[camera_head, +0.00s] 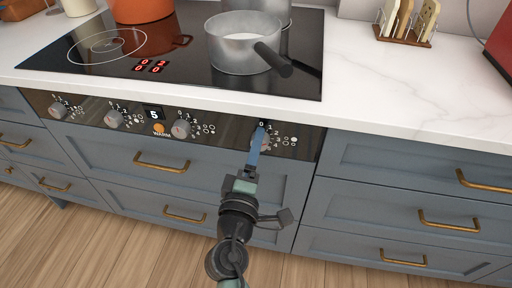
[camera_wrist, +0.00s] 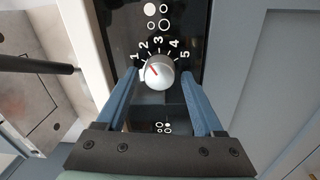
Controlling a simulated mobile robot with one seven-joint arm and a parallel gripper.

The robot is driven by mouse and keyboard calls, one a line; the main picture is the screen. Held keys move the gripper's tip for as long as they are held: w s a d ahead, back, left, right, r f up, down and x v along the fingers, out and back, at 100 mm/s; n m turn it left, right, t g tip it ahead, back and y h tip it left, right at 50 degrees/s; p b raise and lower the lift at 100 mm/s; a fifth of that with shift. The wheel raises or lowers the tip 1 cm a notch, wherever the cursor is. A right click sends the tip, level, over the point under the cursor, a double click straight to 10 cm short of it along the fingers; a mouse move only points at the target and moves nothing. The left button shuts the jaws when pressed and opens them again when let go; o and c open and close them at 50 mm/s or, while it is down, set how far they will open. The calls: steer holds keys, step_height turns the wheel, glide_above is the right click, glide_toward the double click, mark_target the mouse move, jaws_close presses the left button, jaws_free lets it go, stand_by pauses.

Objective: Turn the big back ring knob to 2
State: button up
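The big back ring knob (camera_head: 262,142) is the rightmost one on the dark control strip, partly behind my gripper. In the wrist view the silver knob (camera_wrist: 159,73) has the numbers 1 to 5 around it. Its red mark points up and left, roughly toward the 1. The ring symbol (camera_wrist: 150,9) beyond the numbers has its large upper-left circle filled. The head view shows my gripper (camera_head: 258,142) in front of the strip.
Three other knobs, including one (camera_head: 181,129), and a small display (camera_head: 154,114) sit to the left. Above is the black hob (camera_head: 190,75) with red digits, the upper right one looking like 2. A grey saucepan (camera_head: 240,55) has its handle over the front. Drawer handles (camera_head: 185,214) protrude below.

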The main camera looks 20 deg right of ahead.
steer(key=shift+o, duration=0.2)
steer(key=v, duration=1.3)
steer(key=shift+b, duration=0.35)
steer(key=w+a+r+m+t+y, duration=0.2)
steer(key=w+r+m+t, duration=0.15)
steer(key=r, duration=0.95)
steer(key=w+a+r+m+t+y, duration=0.1)
steer(key=w+r+m+t, duration=0.3)
steer(key=r, duration=0.9)
steer(key=s+a+r+m+t+y+p, duration=0.1)
steer(key=s+a+r+t+y, duration=0.15)
steer(key=r, duration=0.45)
steer(key=s+a+r+t+y, duration=0.15)
steer(key=s+r, duration=0.25)
steer(key=r, duration=0.4)
steer(key=s+a+r+m+t+y+p, duration=0.1)
steer(key=s+a+r+y, duration=0.15)
steer(key=r, duration=0.45)
step_height(320, 180, up, 26)
steer(key=p, duration=2.6)
steer(key=shift+d+y, duration=0.35)
steer(key=shift+y, duration=0.1)
